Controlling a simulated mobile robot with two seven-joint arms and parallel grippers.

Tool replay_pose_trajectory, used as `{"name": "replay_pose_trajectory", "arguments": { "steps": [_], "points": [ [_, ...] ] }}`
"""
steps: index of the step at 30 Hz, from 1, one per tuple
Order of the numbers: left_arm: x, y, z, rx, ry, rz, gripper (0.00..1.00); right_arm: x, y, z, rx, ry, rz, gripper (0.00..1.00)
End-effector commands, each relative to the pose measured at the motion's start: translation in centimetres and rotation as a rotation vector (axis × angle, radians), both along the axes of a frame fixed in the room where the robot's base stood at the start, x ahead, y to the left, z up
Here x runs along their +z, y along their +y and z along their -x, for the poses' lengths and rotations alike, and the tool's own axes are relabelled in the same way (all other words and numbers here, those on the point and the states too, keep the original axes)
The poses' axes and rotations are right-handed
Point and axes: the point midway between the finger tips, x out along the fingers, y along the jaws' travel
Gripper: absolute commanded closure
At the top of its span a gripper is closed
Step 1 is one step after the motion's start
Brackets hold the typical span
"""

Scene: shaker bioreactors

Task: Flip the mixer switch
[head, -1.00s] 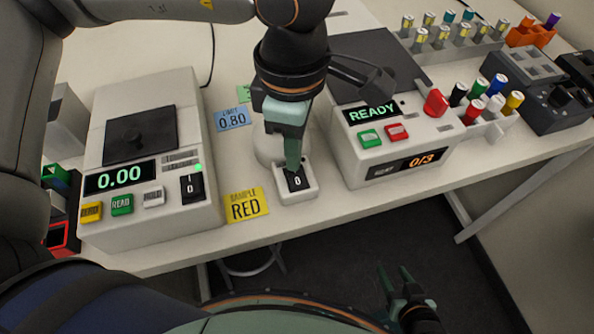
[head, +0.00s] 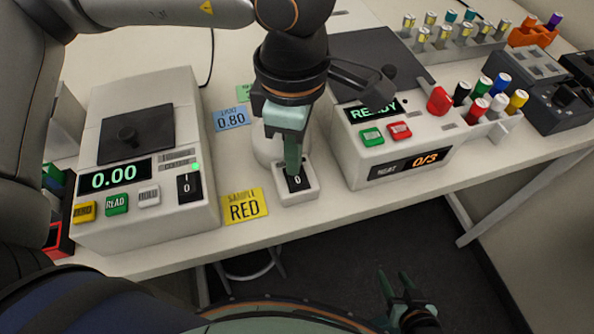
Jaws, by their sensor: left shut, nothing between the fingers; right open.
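The mixer (head: 297,197) is a small white unit near the table's front edge, with a black rocker switch (head: 298,183) marked 0 on its sloped front. My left gripper (head: 292,171) is shut and empty, pointing down with its fingertips at the upper part of the switch. The fingers hide the top of the switch, and I cannot tell whether they touch it. The gripper and wrist also hide much of the mixer's body behind. My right gripper (head: 394,284) is open and empty, low in front of the table, away from the mixer.
A device reading 0.00 (head: 150,226) stands left. A device reading READY and 0/3 (head: 365,158) stands close on the right. A yellow SAMPLE RED card (head: 244,207) and a blue 0.80 card (head: 231,118) lie beside the mixer. Racked vials (head: 464,35) stand at the back right.

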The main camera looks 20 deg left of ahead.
Motion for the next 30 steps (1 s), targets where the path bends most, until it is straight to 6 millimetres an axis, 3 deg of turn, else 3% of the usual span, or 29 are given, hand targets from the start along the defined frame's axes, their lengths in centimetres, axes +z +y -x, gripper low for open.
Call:
{"name": "replay_pose_trajectory", "arguments": {
  "steps": [5,30],
  "points": [
    [0.2,0.0,0.1,0.0,0.004,-0.001,1.0,0.3,0.0,0.0,0.0,0.0,0.0,0.5],
    [6.8,0.0,0.1,-0.001,0.002,0.0,1.0,3.7,0.0,0.0,-0.001,0.002,0.0,0.5]
  ]
}}
